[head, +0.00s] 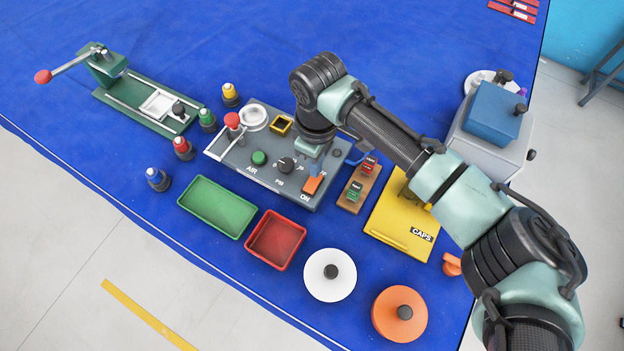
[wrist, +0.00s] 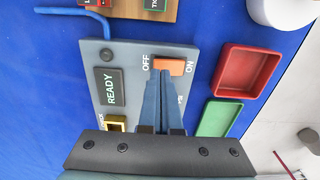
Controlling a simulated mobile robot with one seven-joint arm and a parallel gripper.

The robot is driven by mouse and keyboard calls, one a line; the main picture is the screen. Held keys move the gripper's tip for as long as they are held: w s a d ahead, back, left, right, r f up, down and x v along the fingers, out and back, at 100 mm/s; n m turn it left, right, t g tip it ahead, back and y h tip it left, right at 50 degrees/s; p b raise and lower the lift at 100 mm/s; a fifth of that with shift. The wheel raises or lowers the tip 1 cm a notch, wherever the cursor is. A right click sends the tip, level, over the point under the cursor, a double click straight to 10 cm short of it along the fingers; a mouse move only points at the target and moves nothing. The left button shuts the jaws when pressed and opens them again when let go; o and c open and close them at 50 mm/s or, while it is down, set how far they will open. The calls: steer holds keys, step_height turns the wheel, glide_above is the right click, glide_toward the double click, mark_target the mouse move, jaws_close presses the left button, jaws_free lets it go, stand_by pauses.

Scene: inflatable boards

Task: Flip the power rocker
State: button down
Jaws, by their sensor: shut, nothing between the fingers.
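The power rocker is an orange switch (head: 313,185) on the grey control panel (head: 232,160), near its front right corner, with "ON" printed at its near end. In the wrist view the rocker (wrist: 172,67) lies between the words "OFF" and "ON". My gripper (head: 318,168) is above the panel, pointing down, with its fingers shut and empty. In the wrist view the fingertips (wrist: 161,76) are at the rocker's OFF end and cover part of its edge. I cannot tell whether they touch it. Which way the rocker is tilted is not clear.
The panel also bears a green button (head: 259,158), a black knob (head: 286,165) and a red-topped lever (head: 232,121). A READY display (wrist: 110,88) shows in the wrist view. Green (head: 216,207) and red (head: 275,240) trays stand in front; a yellow CAPS box (head: 392,232) is right.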

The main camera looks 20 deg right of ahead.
steer(key=shift+f+b, duration=0.6)
steer(key=shift+f, duration=0.4)
stand_by(0.8)
steer(key=shift+r, duration=0.1)
step_height(320, 180, up, 7)
steer(key=p, duration=0.7)
stand_by(0.5)
